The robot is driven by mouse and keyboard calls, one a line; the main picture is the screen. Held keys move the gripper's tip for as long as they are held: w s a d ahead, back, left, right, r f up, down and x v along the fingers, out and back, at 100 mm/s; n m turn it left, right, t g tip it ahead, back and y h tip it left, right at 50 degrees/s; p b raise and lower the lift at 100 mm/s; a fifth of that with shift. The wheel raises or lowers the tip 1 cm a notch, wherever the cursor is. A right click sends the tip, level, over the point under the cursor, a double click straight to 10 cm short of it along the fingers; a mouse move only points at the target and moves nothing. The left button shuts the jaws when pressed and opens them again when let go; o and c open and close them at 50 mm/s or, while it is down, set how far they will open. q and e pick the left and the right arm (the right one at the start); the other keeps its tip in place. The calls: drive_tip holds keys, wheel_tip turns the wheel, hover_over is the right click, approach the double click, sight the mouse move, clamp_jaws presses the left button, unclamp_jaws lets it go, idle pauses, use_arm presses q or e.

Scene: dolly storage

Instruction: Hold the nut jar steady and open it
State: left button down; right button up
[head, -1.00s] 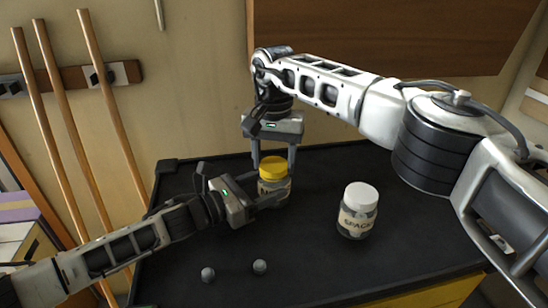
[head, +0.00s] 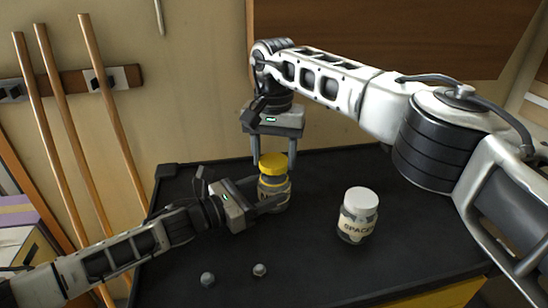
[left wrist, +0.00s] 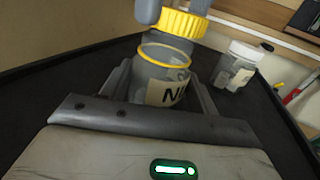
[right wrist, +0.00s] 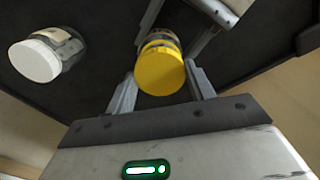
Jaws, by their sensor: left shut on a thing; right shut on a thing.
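The nut jar (head: 273,192) is a clear jar with a pale label and a yellow ring at its open mouth, upright on the black top. It also shows in the left wrist view (left wrist: 162,78). My left gripper (head: 270,204) is shut around the jar's body from the left. The yellow lid (head: 273,162) is lifted just above the jar's mouth, with a small gap visible in the left wrist view (left wrist: 178,22). My right gripper (head: 273,158) points down and is shut on the lid, seen from above in the right wrist view (right wrist: 160,70). The jar's contents are unclear.
A white-lidded jar labelled SPACERS (head: 357,218) stands to the right on the black top (head: 310,260). Two small grey round pieces (head: 208,279) (head: 260,269) lie at the front. Wooden poles (head: 60,140) lean against the wall at left.

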sight(274, 160)
drive_tip(key=shift+r, duration=0.1)
drive_tip(key=shift+r, duration=2)
use_arm(q)
drive_tip(key=shift+c, duration=1.6)
unclamp_jaws()
